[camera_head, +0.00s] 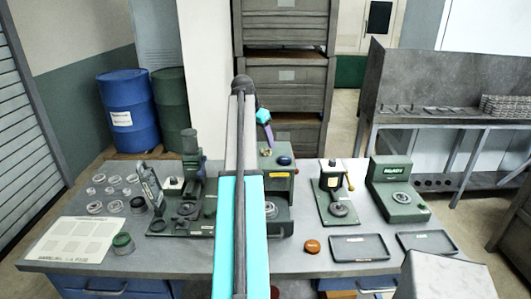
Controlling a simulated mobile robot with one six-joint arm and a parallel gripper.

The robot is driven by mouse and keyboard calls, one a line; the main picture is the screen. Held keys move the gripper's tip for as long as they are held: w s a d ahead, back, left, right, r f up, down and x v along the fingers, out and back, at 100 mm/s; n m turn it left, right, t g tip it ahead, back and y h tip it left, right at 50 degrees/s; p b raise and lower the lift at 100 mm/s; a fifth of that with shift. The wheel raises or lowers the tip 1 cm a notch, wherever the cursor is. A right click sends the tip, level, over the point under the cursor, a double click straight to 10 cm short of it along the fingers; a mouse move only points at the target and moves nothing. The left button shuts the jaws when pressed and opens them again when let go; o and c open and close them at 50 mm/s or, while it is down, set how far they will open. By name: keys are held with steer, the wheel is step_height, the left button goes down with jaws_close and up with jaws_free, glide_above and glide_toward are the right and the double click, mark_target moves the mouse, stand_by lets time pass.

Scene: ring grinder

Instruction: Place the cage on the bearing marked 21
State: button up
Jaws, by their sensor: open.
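Several pale metal rings (112,190) of different sizes lie at the left end of the workbench. I cannot tell which of them is the cage or the bearing marked 21, as no number is legible at this size. My gripper (269,143) is small in view, past the far end of my arm, with a purple part pointing down over the green machine in the middle of the bench. It is open, and I see nothing held in it. My arm hides part of the bench and of that machine.
A green press (187,207) stands left of my arm. A lever device (336,194) and a green box-shaped unit (397,190) stand on the right. Two dark trays (360,248) (427,242) lie at the front right. A printed sheet (75,240) lies front left.

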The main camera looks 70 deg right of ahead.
steer(key=shift+f, duration=0.1)
steer(key=shift+p+x, duration=0.95)
steer(key=shift+x, duration=0.2)
steer(key=shift+p+x, duration=0.45)
steer(key=shift+x, duration=0.9)
steer(key=shift+w, duration=0.15)
steer(key=c, duration=1.2)
